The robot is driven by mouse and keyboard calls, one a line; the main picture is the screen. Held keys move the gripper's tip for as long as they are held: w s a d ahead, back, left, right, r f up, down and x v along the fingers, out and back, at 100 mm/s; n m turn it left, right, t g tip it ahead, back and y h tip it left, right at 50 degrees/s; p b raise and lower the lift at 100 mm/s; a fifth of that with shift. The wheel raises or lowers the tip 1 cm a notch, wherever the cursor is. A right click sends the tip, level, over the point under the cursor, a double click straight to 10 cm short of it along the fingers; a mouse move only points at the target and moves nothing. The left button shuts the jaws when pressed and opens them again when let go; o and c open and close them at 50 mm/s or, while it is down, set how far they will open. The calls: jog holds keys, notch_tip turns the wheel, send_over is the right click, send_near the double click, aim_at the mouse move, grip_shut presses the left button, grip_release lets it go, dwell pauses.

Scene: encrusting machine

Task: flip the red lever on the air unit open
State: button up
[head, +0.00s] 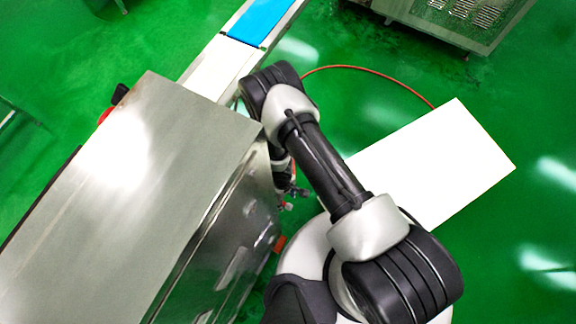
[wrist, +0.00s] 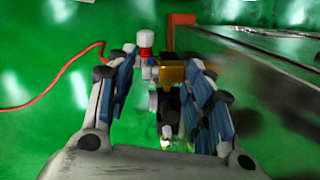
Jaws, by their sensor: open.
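The air unit shows in the wrist view between my gripper's fingers, with a gold block (wrist: 172,73), dark parts below it and a white-capped piece (wrist: 145,40). A red band (wrist: 145,53) sits under the white cap; I cannot tell whether this is the red lever or how the lever is set. My gripper (wrist: 163,60) is open, one finger on each side of the unit, and I see no clear contact. In the head view my arm mostly hides the gripper, and small parts of the air unit (head: 285,205) show beside the machine.
The steel machine (head: 130,150) stands close beside the unit, its side wall also on the right in the wrist view (wrist: 250,75). An orange-red block (wrist: 181,22) is near its corner. A red hose (head: 385,80) curves over the green floor. A white panel (head: 440,160) lies right.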

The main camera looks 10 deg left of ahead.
aim_at(288, 205)
jog(key=shift+t+y, duration=0.3)
jog(key=shift+t, duration=0.4)
jog(key=f+b, duration=0.1)
jog(key=f, duration=0.3)
jog(key=d+f+b, duration=0.1)
jog(key=f, duration=0.4)
jog(key=f+b, duration=0.1)
jog(key=f, duration=0.4)
jog(key=shift+w+d+f+b, duration=0.2)
jog(key=shift+w+d+b, duration=0.05)
jog(key=shift+d+b, duration=0.1)
jog(key=shift+c, duration=0.5)
grip_shut()
